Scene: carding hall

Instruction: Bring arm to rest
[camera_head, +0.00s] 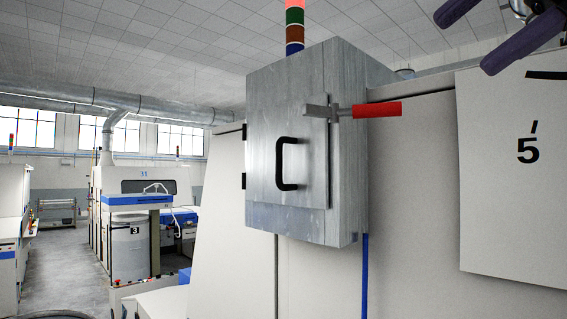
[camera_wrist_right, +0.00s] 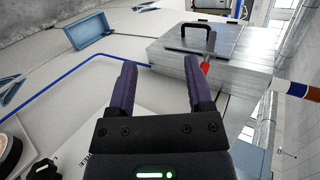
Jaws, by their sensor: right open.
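My right gripper (camera_head: 497,32) is at the top right corner of the head view, partly cut off by the frame edge. Its two dark purple fingers are apart with nothing between them. They also show in the right wrist view (camera_wrist_right: 162,90), open and empty. The gripper is to the right of and above a grey metal cabinet (camera_head: 270,100) and apart from it. The cabinet also shows in the wrist view (camera_wrist_right: 220,75), beyond the fingers. My left gripper is in neither view.
The cabinet has a black handle (camera_head: 283,163) and a lever with a red grip (camera_head: 377,109) sticking out right. A signal light column (camera_head: 295,30) stands above it. A pale machine panel marked 5 (camera_head: 515,190) fills the right. An aisle with other machines (camera_head: 145,195) lies at left.

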